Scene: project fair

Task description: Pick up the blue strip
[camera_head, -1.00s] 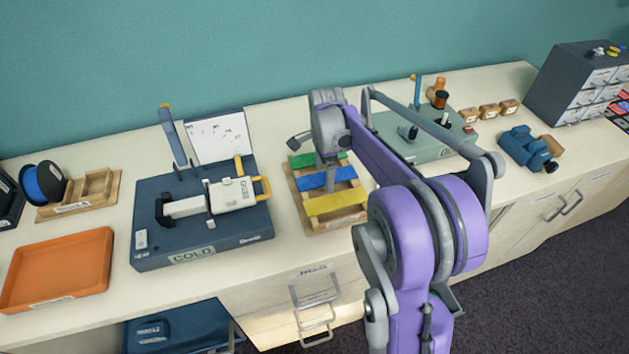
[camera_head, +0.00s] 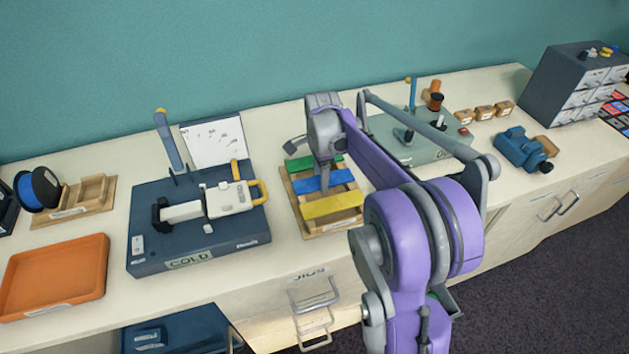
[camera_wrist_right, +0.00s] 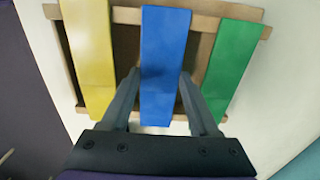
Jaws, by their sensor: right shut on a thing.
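The blue strip (camera_head: 338,179) lies between the yellow strip (camera_head: 333,204) and the green strip (camera_head: 302,164) at a wooden rack (camera_head: 299,213). My right gripper (camera_head: 324,187) reaches down to it from above. In the right wrist view, the blue strip (camera_wrist_right: 164,60) runs between the two fingers of the gripper (camera_wrist_right: 160,78), which are shut on its sides. The yellow strip (camera_wrist_right: 88,55) and the green strip (camera_wrist_right: 231,65) stay outside the fingers. I cannot tell whether the blue strip is clear of the rack. My left gripper is not in view.
A dark blue machine marked COLD (camera_head: 150,251) stands left of the rack. A grey-green unit (camera_head: 437,152) stands behind my right arm. An orange tray (camera_head: 55,275) lies at the far left. Bare counter shows in front of the rack.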

